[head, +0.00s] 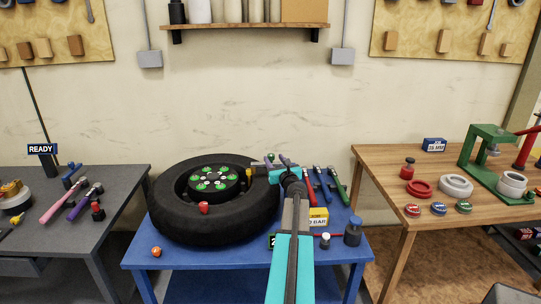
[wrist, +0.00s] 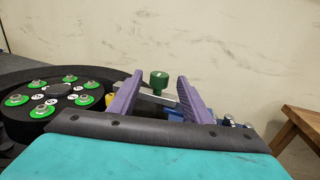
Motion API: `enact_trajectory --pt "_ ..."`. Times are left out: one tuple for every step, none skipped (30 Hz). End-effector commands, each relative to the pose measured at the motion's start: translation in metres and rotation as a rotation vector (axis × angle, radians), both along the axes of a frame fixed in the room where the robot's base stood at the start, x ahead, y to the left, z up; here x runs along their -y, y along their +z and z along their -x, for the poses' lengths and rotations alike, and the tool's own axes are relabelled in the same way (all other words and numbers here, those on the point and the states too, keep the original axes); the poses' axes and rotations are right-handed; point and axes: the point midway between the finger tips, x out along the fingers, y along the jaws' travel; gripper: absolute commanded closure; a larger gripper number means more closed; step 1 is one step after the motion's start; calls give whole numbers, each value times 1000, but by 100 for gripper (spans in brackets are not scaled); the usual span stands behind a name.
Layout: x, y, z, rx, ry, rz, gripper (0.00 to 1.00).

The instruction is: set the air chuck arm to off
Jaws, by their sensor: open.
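My gripper (head: 275,160) is above the back of the blue bench, just right of the tyre. In the wrist view its two purple fingers (wrist: 158,95) stand apart with a clear gap. A dark green knob (wrist: 159,80) on a short post shows between and beyond the fingers, above a grey bar (wrist: 158,98). These look like the air chuck arm, but I cannot tell its setting. No contact with the fingers is visible. The fingers and wrist hide its lower part. In the head view my arm mostly covers this spot.
The black tyre (head: 170,209) lies flat on the blue bench (head: 190,258), its hub (head: 214,180) ringed with green-based studs.

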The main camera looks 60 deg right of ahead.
Motion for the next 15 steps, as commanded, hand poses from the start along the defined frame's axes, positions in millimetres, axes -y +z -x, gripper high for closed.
enact_trajectory --pt "5 1 -5 1 1 -1 56" --pt "6 1 -7 1 0 -1 56" --pt "9 1 -10 1 0 -1 56" --pt "11 1 -12 1 0 -1 56" --pt "12 1 -14 1 0 -1 56" --pt "15 1 -17 1 0 -1 56" --pt "16 1 -19 1 0 -1 56" --pt "18 1 -21 0 0 0 56" --pt "20 1 -24 0 0 0 56" --pt "22 1 -26 0 0 0 56" --pt "23 1 -28 0 0 0 56" --pt "25 1 -30 0 0 0 56" --pt "26 1 -32 0 1 0 56" --pt "27 1 -33 0 1 0 56" --pt "29 1 -35 1 1 -1 56"
